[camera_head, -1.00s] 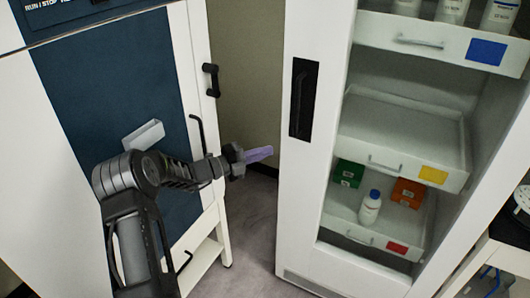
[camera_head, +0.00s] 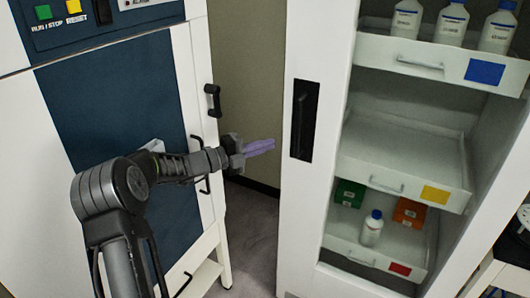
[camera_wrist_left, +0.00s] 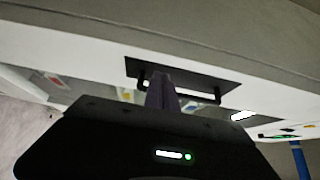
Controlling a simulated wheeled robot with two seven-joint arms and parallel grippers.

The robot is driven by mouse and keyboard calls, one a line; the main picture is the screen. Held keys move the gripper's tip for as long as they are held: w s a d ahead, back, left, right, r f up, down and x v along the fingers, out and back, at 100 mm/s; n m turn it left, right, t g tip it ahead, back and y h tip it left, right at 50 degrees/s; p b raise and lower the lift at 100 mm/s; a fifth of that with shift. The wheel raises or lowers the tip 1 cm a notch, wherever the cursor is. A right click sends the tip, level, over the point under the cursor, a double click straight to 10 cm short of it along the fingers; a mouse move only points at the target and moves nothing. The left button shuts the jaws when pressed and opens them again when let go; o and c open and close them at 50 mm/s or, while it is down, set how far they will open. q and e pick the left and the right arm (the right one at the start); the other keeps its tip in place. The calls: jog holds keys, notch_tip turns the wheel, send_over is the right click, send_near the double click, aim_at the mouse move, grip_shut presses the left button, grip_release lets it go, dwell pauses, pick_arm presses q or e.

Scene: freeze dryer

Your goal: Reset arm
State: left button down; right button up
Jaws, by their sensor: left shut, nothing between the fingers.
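My left arm comes in from the lower left in the head view. Its gripper (camera_head: 262,147) has purple fingers, shut with nothing between them. It points right, in front of the gap between the blue-and-white freeze dryer (camera_head: 100,100) and the white cabinet (camera_head: 310,200). In the left wrist view the shut fingers (camera_wrist_left: 162,95) point toward the cabinet's dark recessed handle (camera_wrist_left: 200,85), apart from it as far as I can tell. That handle also shows in the head view (camera_head: 302,120). My right gripper is not in view.
The cabinet stands open with drawers marked blue (camera_head: 484,71), yellow (camera_head: 435,195) and red (camera_head: 400,269). White bottles stand in the top drawer. The bottom drawer holds a white bottle (camera_head: 372,228), a green box (camera_head: 349,193) and an orange box (camera_head: 409,212). Door handles (camera_head: 212,101) stick out from the dryer.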

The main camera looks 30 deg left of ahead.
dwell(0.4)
pick_arm(q)
jog(key=s+d+f+m+g+y, duration=0.1)
jog(key=s+d+f+m+g, duration=0.5)
jog(key=f, duration=0.5)
jog(key=s+d+f+m+g, duration=0.1)
jog(key=s+d+f+m, duration=0.3)
jog(key=d+f, duration=0.5)
jog(key=s+d+f+m+g+y, duration=0.1)
jog(key=s+d+f+m+g, duration=0.4)
jog(key=f, duration=0.7)
jog(key=s+d+f+m+y, duration=0.1)
jog(key=s+d+f+m, duration=0.2)
jog(key=s+m, duration=0.4)
jog(key=s+d+f+m+g+y, duration=0.1)
jog(key=s+d+f+m, duration=0.2)
jog(key=m, duration=1)
jog(key=s+d+f+m+g+y, duration=0.1)
jog(key=s+d+f+m, duration=0.3)
jog(key=s+d+m, duration=0.3)
jog(key=s+m, duration=0.3)
jog(key=s, duration=0.3)
jog(key=shift+m+y, duration=0.3)
jog(key=shift+m, duration=0.1)
